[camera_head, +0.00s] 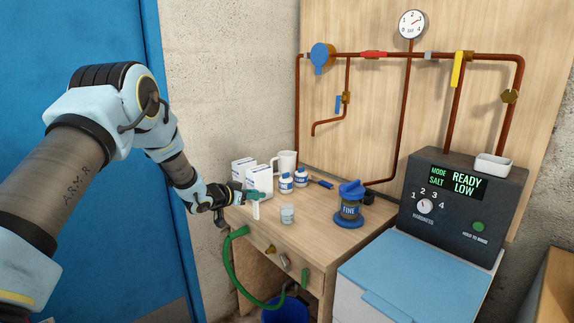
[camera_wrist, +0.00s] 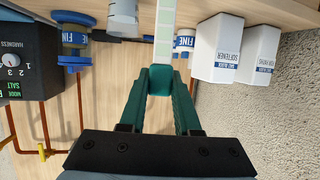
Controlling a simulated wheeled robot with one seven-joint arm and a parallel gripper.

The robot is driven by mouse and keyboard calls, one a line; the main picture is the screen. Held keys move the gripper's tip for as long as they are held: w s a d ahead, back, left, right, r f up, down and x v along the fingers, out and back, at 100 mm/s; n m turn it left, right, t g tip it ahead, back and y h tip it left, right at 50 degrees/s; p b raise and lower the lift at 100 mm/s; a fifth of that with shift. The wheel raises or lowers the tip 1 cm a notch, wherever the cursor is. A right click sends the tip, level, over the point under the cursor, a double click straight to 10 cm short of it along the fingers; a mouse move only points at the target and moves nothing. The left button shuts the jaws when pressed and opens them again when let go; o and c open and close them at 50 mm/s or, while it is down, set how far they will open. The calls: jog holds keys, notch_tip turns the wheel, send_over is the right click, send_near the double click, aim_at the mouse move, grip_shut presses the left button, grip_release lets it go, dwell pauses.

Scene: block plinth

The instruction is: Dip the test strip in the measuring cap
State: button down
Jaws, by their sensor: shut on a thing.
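My gripper (camera_head: 252,195) has green fingers and is shut on the pale test strip (camera_head: 256,211). The strip hangs down from the fingertips at the left part of the bench. In the wrist view, the strip (camera_wrist: 164,28) runs away from the green fingertips (camera_wrist: 162,80) and shows pale patches. The clear measuring cap (camera_head: 287,214) stands on the bench to the right of the strip, apart from it. In the wrist view, a clear cup-like vessel, likely the cap (camera_wrist: 122,18), shows to the left of the strip.
White boxes (camera_head: 244,168), a white mug (camera_head: 287,161) and small blue-and-white bottles (camera_head: 286,183) stand behind. A blue-lidded "FINE" container (camera_head: 350,206) stands to the right on the wooden bench (camera_head: 318,232). A control unit (camera_head: 455,205) reads "READY LOW". A green hose (camera_head: 226,262) hangs in front.

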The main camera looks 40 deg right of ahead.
jog(key=s+d+r+m+g, duration=0.25)
jog(key=s+d+r, duration=0.25)
jog(key=d+r, duration=0.4)
notch_tip(320, 180, down, 11)
jog(key=b, duration=0.6)
jog(key=shift+s+d, duration=0.2)
jog(key=shift+d, duration=0.15)
jog(key=shift+r, duration=0.15)
dwell(1.8)
notch_tip(320, 180, up, 9)
jog(key=p, duration=0.8)
dwell(1.1)
